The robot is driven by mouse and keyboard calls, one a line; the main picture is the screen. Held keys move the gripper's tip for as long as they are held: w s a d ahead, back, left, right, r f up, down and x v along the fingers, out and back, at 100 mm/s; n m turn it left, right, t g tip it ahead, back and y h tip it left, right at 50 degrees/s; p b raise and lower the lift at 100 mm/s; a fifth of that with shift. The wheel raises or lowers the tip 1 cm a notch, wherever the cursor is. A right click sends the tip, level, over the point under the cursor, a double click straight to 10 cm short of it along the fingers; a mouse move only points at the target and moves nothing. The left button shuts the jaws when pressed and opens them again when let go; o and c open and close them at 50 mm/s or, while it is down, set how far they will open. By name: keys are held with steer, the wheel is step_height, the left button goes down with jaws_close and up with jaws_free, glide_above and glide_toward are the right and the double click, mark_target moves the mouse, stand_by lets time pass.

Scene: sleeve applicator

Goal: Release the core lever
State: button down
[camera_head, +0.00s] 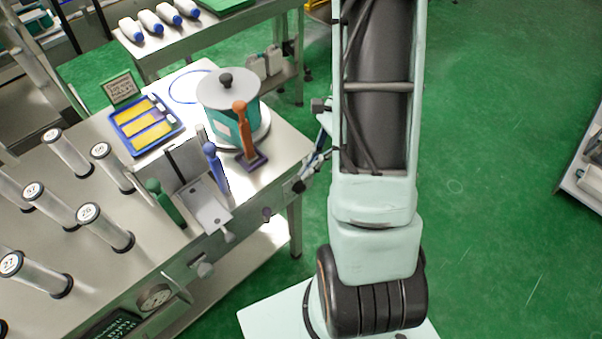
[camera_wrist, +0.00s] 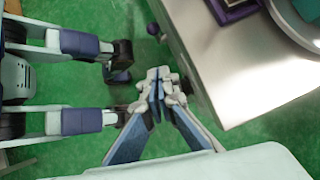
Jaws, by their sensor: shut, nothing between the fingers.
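Three upright levers stand on the steel bench: a green one (camera_head: 164,204), a blue one (camera_head: 216,168) and an orange one (camera_head: 244,130) on a dark purple base. I cannot tell by any label which is the core lever. The orange lever stands against a teal drum (camera_head: 219,124) with a grey lid and black knob. In the wrist view only the purple base (camera_wrist: 236,10) shows, at the top edge. My gripper (camera_wrist: 155,85) is shut and empty, beside the bench edge over the green floor, apart from all levers. In the head view it is mostly hidden behind my arm.
The steel bench (camera_head: 286,144) ends just left of my arm; its corner also shows in the wrist view (camera_wrist: 225,75). Several clear numbered tubes (camera_head: 68,153) and a blue tray (camera_head: 147,124) are on it. Open green floor (camera_head: 490,150) lies to the right.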

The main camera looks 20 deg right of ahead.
mark_target(267, 216)
steer(key=a+f, duration=0.4)
steer(key=a, duration=0.1)
steer(key=a+f, duration=0.3)
steer(key=shift+s+a+f+b, duration=0.1)
steer(key=shift+s+b, duration=0.2)
steer(key=shift+s, duration=0.05)
steer(key=shift+a, duration=0.1)
steer(key=shift+s+a+h, duration=0.1)
steer(key=shift+a+h, duration=0.05)
steer(key=shift+h, duration=0.15)
